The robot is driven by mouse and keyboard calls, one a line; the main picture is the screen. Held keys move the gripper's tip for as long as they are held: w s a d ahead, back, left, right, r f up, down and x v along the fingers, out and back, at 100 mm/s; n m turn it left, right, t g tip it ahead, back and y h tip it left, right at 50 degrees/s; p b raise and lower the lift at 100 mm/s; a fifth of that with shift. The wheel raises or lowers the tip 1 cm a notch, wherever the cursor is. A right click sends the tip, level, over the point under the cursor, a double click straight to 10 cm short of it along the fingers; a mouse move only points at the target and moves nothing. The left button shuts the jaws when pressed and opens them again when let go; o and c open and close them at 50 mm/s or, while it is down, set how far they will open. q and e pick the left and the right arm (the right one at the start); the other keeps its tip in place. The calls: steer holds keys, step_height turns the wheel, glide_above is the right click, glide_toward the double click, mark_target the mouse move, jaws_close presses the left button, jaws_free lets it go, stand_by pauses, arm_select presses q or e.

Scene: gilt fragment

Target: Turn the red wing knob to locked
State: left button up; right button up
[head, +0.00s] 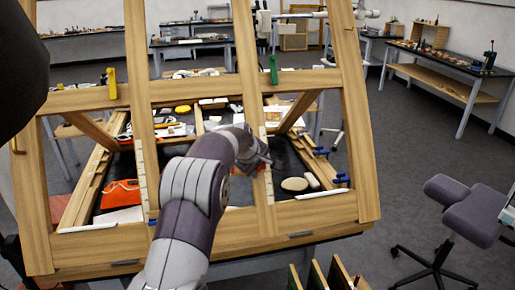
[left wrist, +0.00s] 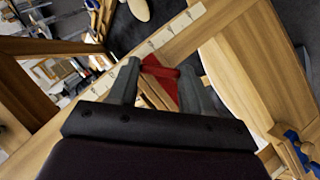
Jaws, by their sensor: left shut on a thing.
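The red wing knob (left wrist: 160,72) sits between the two grey fingers of my left gripper (left wrist: 158,84) in the left wrist view. The fingers are shut on it from both sides and hide part of it. In the head view my left arm reaches up to the right-hand upright of a wooden frame, and the gripper (head: 257,158) is there, mostly hidden by my own wrist. A bit of red shows beside it. A pale marked strip (left wrist: 150,47) runs along the wood by the knob; its marks are too small to read. My right gripper is not in view.
The large tilted wooden frame (head: 195,88) has several bars and open gaps. A yellow handle (head: 112,82) and a green handle (head: 273,68) are on its upper crossbar. Blue clamps (head: 341,180) are at the right. An orange item (head: 121,194) lies behind the frame at left.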

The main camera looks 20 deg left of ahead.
arm_select(q)
steer(key=m+g+p, duration=0.1)
steer(key=p, duration=0.1)
steer(key=r+m+y+p, duration=0.1)
steer(key=p, duration=0.2)
steer(key=shift+w+d+m+g, duration=0.1)
steer(key=shift+w+m+g, duration=0.1)
steer(key=shift+m+g, duration=0.2)
steer(key=shift+w+d+f+m+g+y+p, duration=0.1)
steer(key=shift+f+m+g+y+p, duration=0.1)
steer(key=shift+m+g+y+p, duration=0.5)
steer(key=shift+f+m+p, duration=0.15)
steer(key=shift+m+p, duration=0.6)
steer(key=shift+m, duration=0.25)
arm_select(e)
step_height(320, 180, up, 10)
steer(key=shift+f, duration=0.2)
arm_select(q)
steer(key=shift+g+y, duration=0.3)
steer(key=o, duration=1.1)
steer(key=shift+c, duration=0.2)
steer(key=shift+d, duration=0.1)
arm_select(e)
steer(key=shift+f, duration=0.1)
